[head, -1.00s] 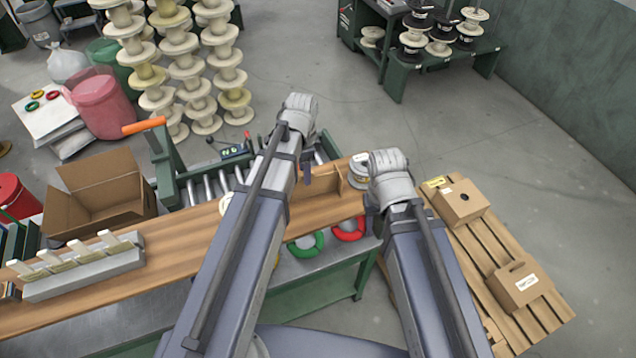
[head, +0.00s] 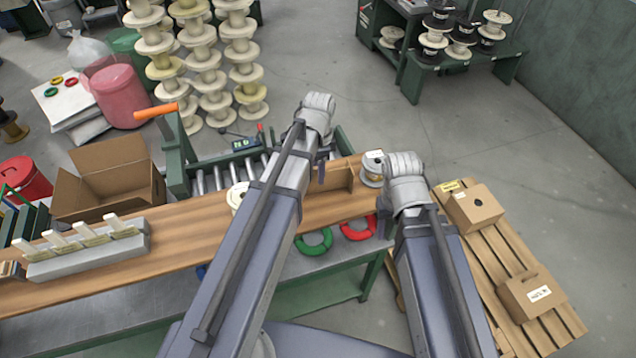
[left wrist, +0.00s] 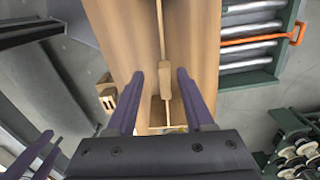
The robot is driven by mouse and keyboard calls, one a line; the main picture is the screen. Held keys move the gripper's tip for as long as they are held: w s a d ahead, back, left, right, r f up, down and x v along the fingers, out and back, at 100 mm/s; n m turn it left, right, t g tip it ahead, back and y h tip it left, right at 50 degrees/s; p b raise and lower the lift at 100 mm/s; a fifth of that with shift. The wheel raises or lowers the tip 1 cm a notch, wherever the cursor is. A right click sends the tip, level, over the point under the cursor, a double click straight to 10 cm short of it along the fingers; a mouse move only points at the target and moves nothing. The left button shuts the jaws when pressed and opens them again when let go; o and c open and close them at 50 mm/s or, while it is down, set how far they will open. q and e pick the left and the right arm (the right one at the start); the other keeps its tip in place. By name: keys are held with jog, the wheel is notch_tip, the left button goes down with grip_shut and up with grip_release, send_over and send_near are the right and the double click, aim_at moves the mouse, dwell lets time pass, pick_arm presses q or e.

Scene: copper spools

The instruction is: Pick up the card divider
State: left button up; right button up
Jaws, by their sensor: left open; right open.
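The card divider (head: 339,180) is a thin brown cardboard piece standing on the wooden board, partly behind my left arm in the head view. In the left wrist view the divider (left wrist: 162,35) shows as a narrow upright edge with a crosspiece at its near end. My left gripper (left wrist: 161,76) is open above it, one finger on each side, with nothing held. In the head view only a purple finger of it shows, below the wrist.
A white spool (head: 373,166) stands at the board's right end. Red (head: 357,228) and green (head: 314,241) rings lie on the metal shelf in front. An open carton (head: 108,184) and a grey slotted rack (head: 88,255) are left. A roller conveyor (head: 225,177) lies behind.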

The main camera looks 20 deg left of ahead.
pick_arm(q)
jog(key=b, duration=0.5)
send_over(318, 192)
notch_tip(318, 192, down, 5)
jog(key=shift+w+f, duration=0.1)
jog(key=shift+c, duration=0.3)
grip_shut()
dwell(0.7)
